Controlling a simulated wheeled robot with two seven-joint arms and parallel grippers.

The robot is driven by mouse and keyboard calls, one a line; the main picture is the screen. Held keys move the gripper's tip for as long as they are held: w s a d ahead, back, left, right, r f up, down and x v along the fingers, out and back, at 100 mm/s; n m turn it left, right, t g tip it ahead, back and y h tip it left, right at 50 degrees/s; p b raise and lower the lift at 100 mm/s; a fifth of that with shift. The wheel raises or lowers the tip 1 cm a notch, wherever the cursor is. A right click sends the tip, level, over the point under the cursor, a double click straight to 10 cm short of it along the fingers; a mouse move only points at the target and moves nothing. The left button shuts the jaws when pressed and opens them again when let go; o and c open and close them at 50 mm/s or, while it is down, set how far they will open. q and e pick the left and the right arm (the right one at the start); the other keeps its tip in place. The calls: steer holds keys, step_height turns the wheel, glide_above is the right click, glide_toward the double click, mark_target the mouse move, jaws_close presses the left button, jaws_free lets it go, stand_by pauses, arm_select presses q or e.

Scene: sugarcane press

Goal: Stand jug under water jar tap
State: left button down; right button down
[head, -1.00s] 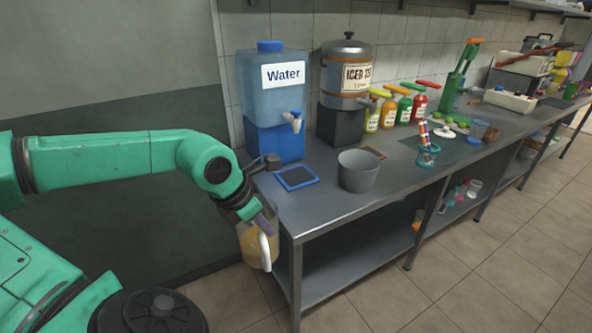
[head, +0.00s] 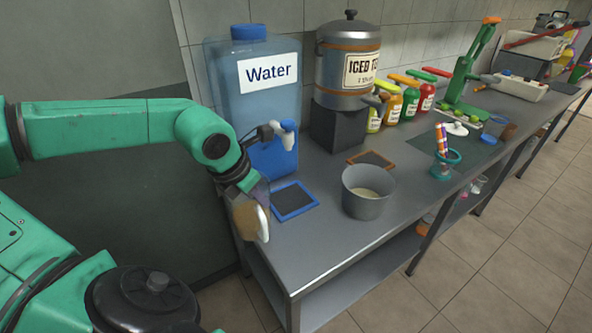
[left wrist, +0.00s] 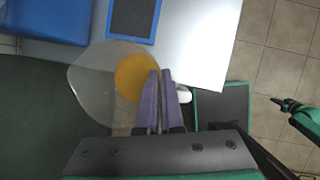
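The clear jug (head: 247,216) with yellow-orange liquid and a white handle is in my left gripper (head: 258,193), at the left end of the counter near the blue-framed pad (head: 305,204). In the left wrist view, the purple fingers (left wrist: 160,75) are close together at the white handle, and the jug (left wrist: 92,80) shows beyond them. The water jar (head: 228,95) stands on a blue base behind, its white and blue tap (head: 287,138) above and right of the jug. A dark gripper tip (left wrist: 283,103) on a green arm, apparently my right, shows at the right edge; its opening is unclear.
A grey bucket (head: 366,205) stands right of the pad, with an iced tea urn (head: 345,65) behind it. Several coloured bottles (head: 408,98) and a green press (head: 468,80) stand farther right. The counter's front left corner (head: 300,265) is bare.

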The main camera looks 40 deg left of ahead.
arm_select(q)
steer(key=w+a+f+p, duration=0.1)
steer(key=w+p, duration=0.6)
steer(key=w, duration=0.8)
steer(key=shift+w+a+f, duration=0.15)
steer(key=shift+w+f, duration=0.1)
steer(key=shift+f, duration=0.25)
steer(key=c, duration=1.1)
jaws_free()
steer(key=shift+o, duration=0.2)
